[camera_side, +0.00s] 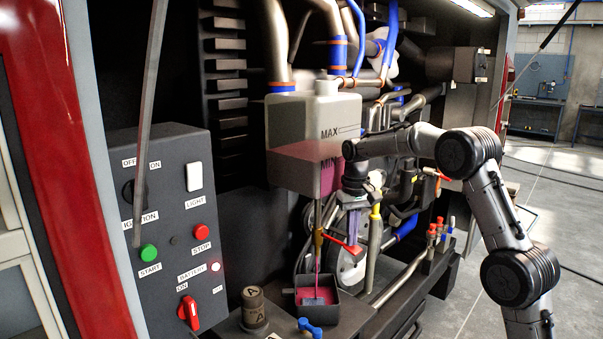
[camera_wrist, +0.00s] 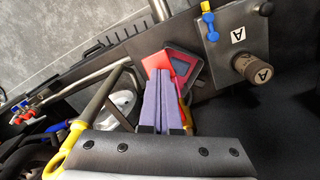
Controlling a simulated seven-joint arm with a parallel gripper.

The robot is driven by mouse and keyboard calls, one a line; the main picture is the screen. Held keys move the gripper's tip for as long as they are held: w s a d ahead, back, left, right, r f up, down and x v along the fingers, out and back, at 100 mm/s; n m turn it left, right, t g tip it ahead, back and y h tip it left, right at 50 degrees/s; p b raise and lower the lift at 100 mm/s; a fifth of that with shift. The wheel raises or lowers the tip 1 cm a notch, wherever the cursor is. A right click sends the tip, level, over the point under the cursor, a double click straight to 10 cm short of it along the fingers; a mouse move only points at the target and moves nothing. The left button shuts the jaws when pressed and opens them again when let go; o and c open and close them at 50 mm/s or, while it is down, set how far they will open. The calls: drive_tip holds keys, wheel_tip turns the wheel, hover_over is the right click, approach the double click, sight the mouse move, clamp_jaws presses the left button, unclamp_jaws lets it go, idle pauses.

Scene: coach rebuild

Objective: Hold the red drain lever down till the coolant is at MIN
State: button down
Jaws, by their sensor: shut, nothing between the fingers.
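The translucent coolant tank (camera_side: 300,118) hangs at centre in the side view, with MAX and MIN marks. Pink coolant (camera_side: 300,160) fills its lower part, its top below MAX and close to MIN; exactly how close is hard to read. A thin pink stream runs from the drain below it into a black catch box (camera_side: 335,314), also in the wrist view (camera_wrist: 200,72). The red drain lever (camera_side: 341,242) slopes down to the right. My gripper (camera_side: 353,235) is shut and empty, its purple fingers pointing down with the tips at the lever's outer end. The lever (camera_wrist: 156,61) shows past the fingertips (camera_wrist: 158,82).
A control panel (camera_side: 170,225) with switches stands at left. A capped bottle marked A (camera_side: 254,308) and a blue valve (camera_side: 310,328) sit near the box. A yellow-topped dipstick (camera_side: 375,225) and hoses crowd close right of the lever.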

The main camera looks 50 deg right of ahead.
idle(0.5)
wheel_tip(320, 180, up, 8)
idle(0.5)
